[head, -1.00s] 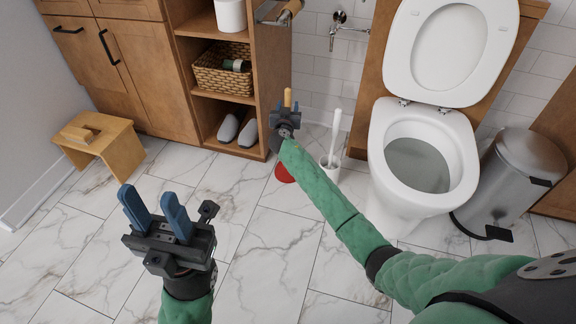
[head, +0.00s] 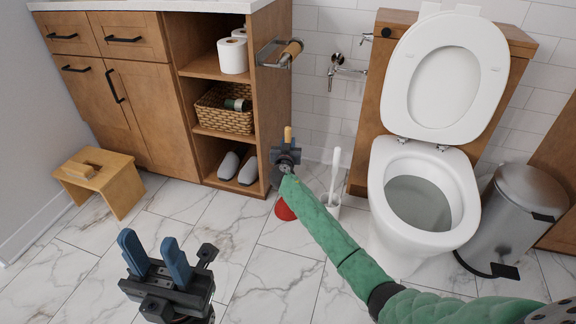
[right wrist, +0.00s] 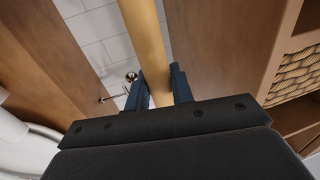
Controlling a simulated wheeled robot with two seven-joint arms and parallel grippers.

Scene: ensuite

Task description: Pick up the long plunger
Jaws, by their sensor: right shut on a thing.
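The long plunger has a wooden handle (head: 288,134) and a red cup (head: 284,211). It stands upright by the right end of the cabinet, left of the toilet brush. My right gripper (head: 286,150) is shut around the upper handle, hiding part of it. In the right wrist view the light wooden handle (right wrist: 145,40) passes between the two blue fingers (right wrist: 160,88). I cannot tell whether the cup touches the floor. My left gripper (head: 152,257) is open and empty at the lower left, above the floor.
A white toilet brush in its holder (head: 331,207) stands close right of the plunger. The toilet (head: 425,240) and a steel bin (head: 513,215) are further right. The cabinet (head: 150,150) is at the left, with a wooden stool (head: 95,180) before it. Open tiles lie in front.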

